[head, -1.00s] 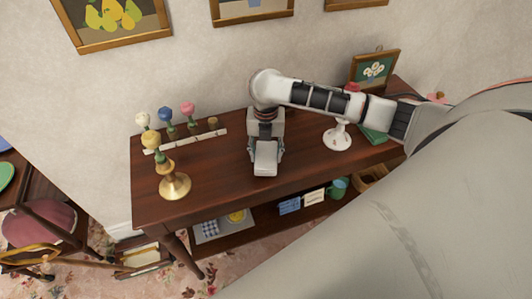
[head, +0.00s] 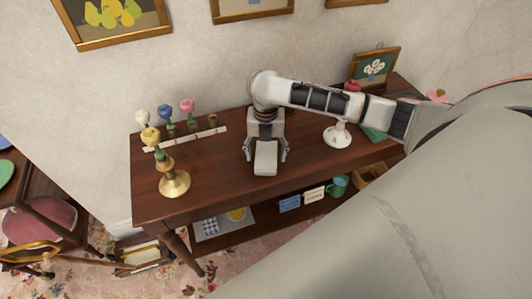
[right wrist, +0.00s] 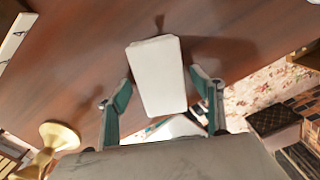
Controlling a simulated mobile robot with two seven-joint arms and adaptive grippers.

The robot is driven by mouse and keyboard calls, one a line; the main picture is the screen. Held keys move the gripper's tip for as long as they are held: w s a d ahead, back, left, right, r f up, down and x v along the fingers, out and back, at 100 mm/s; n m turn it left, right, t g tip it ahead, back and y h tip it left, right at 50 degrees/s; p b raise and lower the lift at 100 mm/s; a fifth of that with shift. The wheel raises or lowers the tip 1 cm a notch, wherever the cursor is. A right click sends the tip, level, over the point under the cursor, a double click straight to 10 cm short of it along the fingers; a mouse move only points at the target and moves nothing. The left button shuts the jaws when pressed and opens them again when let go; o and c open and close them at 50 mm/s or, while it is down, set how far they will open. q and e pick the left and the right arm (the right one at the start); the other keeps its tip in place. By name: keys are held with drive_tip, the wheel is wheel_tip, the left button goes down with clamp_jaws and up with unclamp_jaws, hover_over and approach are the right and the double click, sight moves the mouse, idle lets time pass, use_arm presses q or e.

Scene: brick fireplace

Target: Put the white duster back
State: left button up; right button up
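A plain white block (head: 265,158), which may be the white duster, is at the front middle of the dark wooden table (head: 215,182). My right gripper (head: 266,152) comes from above and is open around it. In the right wrist view the white block (right wrist: 157,75) is between my fingers (right wrist: 160,92), with a gap on each side. I cannot tell whether it rests on the tabletop. At the left, a white rail (head: 185,139) bears white (head: 142,118), blue (head: 164,112) and pink (head: 187,106) heads on stems. My left gripper is not in view.
A brass stand (head: 174,183) with a yellow head (head: 151,136) is left of my gripper. A small white stand (head: 338,135) and a framed picture (head: 374,68) are to the right. The lower shelf (head: 262,228) holds small items. Bare tabletop lies around my gripper.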

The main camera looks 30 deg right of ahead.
wheel_tip(320, 180, up, 12)
idle(0.6)
drive_tip(key=shift+s, duration=0.1)
